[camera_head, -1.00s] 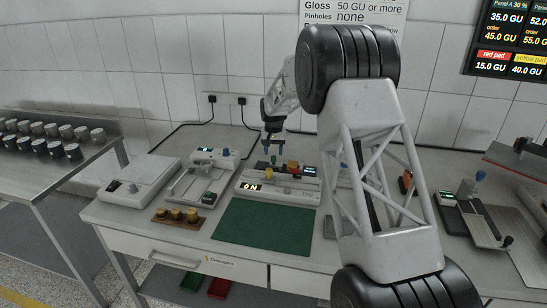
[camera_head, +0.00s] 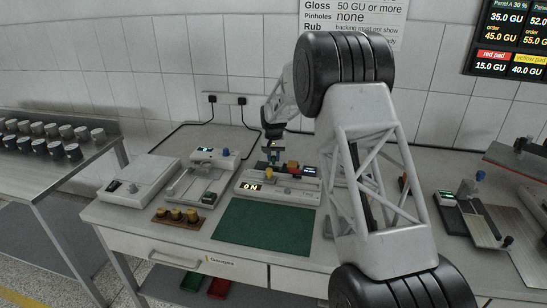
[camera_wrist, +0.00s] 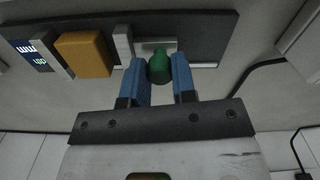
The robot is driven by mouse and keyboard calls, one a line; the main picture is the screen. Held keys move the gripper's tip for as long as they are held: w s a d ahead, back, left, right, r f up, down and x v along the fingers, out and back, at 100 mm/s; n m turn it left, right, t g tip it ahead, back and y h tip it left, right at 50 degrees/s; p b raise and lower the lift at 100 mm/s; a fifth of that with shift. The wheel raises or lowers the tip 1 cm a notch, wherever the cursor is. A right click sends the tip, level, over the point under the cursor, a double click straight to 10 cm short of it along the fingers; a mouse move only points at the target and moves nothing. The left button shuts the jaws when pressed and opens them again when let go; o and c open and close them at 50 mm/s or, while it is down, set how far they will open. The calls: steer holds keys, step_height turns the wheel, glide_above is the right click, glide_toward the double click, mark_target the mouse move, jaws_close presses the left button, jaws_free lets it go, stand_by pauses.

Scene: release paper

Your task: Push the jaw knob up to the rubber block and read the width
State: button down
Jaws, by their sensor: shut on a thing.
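My gripper (camera_wrist: 159,78) is shut on the green jaw knob (camera_wrist: 159,64), with one blue finger on each side in the wrist view. A pale metal jaw (camera_wrist: 122,45) stands left of the knob on the dark gauge bed. The orange rubber block (camera_wrist: 83,54) is left of the jaw, very close to it; I cannot tell whether they touch. In the head view, the block (camera_head: 292,167) shows just right of my gripper (camera_head: 273,158), whose fingers hide the knob. The gauge display (camera_wrist: 33,54) is lit, but its digits are unreadable here.
Other instruments (camera_head: 208,158) and a rack of brass weights (camera_head: 177,215) are to the left. The mat is clear.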

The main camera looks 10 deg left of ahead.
mark_target(283, 163)
steer(key=shift+d, duration=2.25)
steer(key=c, duration=0.9)
jaws_free()
steer(key=shift+w+d, duration=0.1)
steer(key=shift+a, duration=0.25)
steer(key=shift+r, duration=3.9)
